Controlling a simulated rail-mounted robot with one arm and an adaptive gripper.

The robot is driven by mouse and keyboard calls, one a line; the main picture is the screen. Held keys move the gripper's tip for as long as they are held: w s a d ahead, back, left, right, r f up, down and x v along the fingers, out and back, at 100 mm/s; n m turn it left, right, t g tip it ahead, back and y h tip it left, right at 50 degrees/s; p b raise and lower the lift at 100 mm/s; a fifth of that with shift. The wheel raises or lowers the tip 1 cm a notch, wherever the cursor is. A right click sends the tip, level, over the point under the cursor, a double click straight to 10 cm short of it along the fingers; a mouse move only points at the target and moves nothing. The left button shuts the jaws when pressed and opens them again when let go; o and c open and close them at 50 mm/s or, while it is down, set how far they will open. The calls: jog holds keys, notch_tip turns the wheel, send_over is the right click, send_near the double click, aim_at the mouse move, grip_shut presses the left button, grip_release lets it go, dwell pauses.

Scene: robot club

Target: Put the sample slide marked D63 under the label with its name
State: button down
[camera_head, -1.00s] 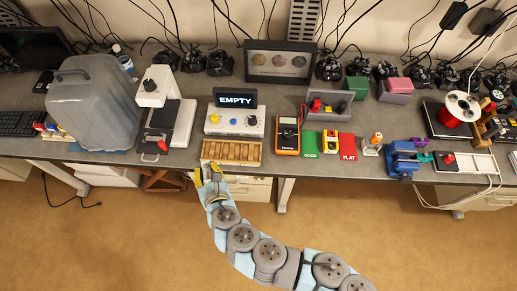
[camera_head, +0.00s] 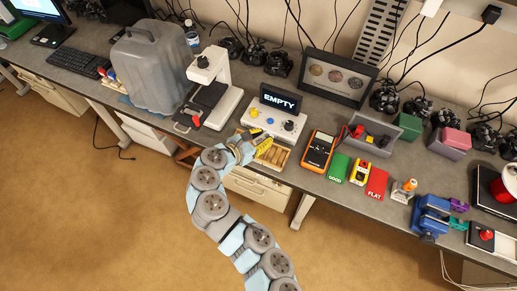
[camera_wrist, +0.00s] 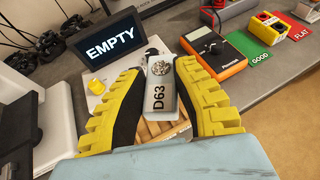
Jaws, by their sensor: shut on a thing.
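The sample slide marked D63 (camera_wrist: 160,88) is a small grey plate with a round speckled patch at its far end. My gripper (camera_wrist: 162,90) is shut on it, with a yellow-edged finger on each side, and the D63 mark faces the wrist camera. In the head view my gripper (camera_head: 256,142) is over the wooden slotted tray (camera_head: 280,156) at the table's front edge and hides part of it. The slide itself is hard to make out there. The tray also shows beneath the slide in the wrist view (camera_wrist: 176,131). I cannot read any D63 label elsewhere.
A white control box (camera_head: 262,117) with a screen reading EMPTY (camera_head: 281,98) stands behind the tray. A microscope-like device (camera_head: 211,90) is to the left. An orange multimeter (camera_head: 318,151) and the green GOOD card (camera_head: 338,167) are to the right.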

jog(key=s+a+f+m+g+h, duration=0.25)
jog(key=s+a+f, duration=0.2)
jog(key=a, duration=0.35)
jog(key=shift+y, duration=0.25)
jog(key=shift+w+d+f+b, duration=0.65)
jog(key=shift+w+d+f, duration=0.45)
jog(key=shift+w+f, duration=0.6)
jog(key=shift+w+d+f+b, duration=0.65)
jog(key=shift+w+d+f, duration=0.55)
jog(key=shift+w, duration=0.75)
jog(key=shift+w+d+f+b, duration=0.65)
jog(key=shift+w+d+f, duration=0.3)
jog(key=shift+w+f, duration=0.85)
jog(key=shift+w+f+b, duration=0.15)
jog(key=shift+f+b, duration=0.4)
jog(key=shift+f, duration=0.2)
jog(key=shift+w+f+b, duration=0.1)
jog(key=shift+f+b, duration=0.4)
jog(key=shift+f, duration=0.2)
jog(key=shift+f, duration=0.25)
jog(key=c, duration=0.9)
grip_release()
jog(key=shift+r, duration=0.1)
